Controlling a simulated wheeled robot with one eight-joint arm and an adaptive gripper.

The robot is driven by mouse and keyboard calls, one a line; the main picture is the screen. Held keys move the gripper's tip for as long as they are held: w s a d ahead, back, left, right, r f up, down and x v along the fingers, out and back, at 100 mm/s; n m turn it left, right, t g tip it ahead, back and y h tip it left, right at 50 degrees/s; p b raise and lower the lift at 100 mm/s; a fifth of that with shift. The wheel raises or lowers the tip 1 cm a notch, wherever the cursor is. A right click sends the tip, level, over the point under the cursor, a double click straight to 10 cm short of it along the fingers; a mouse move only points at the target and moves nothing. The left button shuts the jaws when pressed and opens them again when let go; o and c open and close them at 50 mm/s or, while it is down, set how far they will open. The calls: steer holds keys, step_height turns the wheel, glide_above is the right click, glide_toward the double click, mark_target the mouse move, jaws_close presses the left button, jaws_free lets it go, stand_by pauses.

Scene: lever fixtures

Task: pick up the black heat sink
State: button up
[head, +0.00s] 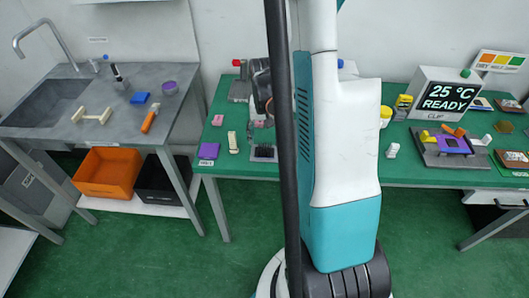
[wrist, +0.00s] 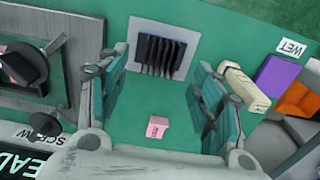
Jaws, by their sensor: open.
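The black heat sink (wrist: 160,55), with upright-looking fins, lies on a grey square pad (wrist: 190,33) on the green bench in the wrist view. In the head view the heat sink (head: 264,152) is near the front edge of the bench, left of my arm. My gripper (wrist: 162,60) is open, with teal-sided fingers to the left and right of the heat sink in the picture. No contact shows, and the height gap cannot be told.
A small pink block (wrist: 157,127) lies between the fingers, nearer the palm. A cream block (wrist: 244,86) and a purple pad (wrist: 276,76) lie to the right. A dark fixture (wrist: 28,65) stands at left. Bare bench surrounds the grey pad.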

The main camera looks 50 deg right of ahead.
mark_target(264, 146)
steer(key=shift+f+b, duration=1.3)
steer(key=shift+f, duration=1.5)
steer(key=shift+r, duration=0.1)
steer(key=c, duration=1.2)
